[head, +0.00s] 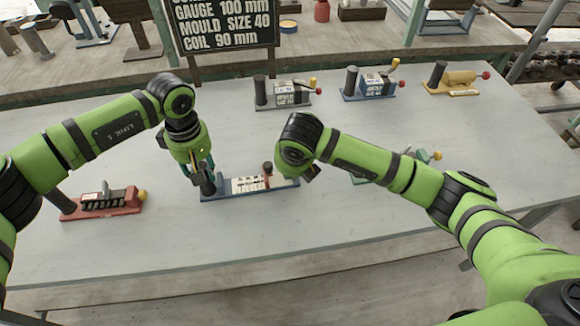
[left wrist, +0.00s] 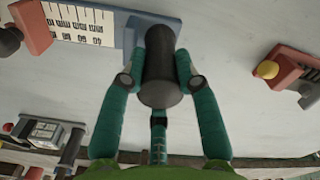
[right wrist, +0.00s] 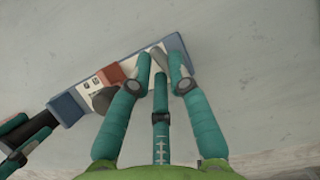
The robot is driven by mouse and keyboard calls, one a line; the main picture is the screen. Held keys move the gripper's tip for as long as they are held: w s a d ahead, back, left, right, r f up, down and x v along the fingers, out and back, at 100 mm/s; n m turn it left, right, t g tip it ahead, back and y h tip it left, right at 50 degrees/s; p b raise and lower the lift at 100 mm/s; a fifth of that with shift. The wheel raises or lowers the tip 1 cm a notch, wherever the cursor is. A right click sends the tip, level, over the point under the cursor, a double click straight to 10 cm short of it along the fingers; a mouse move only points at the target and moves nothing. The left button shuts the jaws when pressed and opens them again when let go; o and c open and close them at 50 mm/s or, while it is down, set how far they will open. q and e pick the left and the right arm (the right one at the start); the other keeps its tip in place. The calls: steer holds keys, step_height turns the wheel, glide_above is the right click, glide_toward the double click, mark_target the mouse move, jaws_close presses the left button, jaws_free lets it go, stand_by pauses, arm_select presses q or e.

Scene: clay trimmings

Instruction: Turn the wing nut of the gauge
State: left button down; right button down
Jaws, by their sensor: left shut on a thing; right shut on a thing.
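The gauge lies on the table, with a blue base (head: 228,194), a white scale (head: 245,184), a red slider (right wrist: 112,76) with a dark knob (right wrist: 103,100), and a black post (left wrist: 160,68) at its left end. My left gripper (head: 203,180) is shut around the black post; its fingers press both sides in the left wrist view. My right gripper (right wrist: 166,62) is at the gauge's other end, shut on a small grey piece (right wrist: 158,52) that looks like the wing nut. The fingers partly cover it, so its angle is unclear. In the head view my right wrist hides it.
A red gauge (head: 100,206) stands to the left. Several others stand behind, including a grey one (head: 288,92), a blue one (head: 372,84) and a yellow one (head: 455,80). A green one is partly behind my right arm. A dark sign (head: 225,25) stands at the back. The table front is clear.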

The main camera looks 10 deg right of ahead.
arm_select(q)
steer(key=shift+s, duration=0.1)
arm_select(e)
steer(key=shift+d, duration=0.25)
steer(key=c, duration=1.1)
jaws_free()
steer(key=shift+w, duration=0.1)
steer(key=shift+c, duration=0.2)
steer(key=shift+a+r, duration=0.1)
steer(key=shift+r, duration=0.15)
steer(key=v, duration=1.1)
steer(key=shift+s+r, duration=0.15)
steer(key=shift+s, duration=0.15)
arm_select(q)
steer(key=c, duration=0.8)
jaws_free()
steer(key=shift+c, duration=0.2)
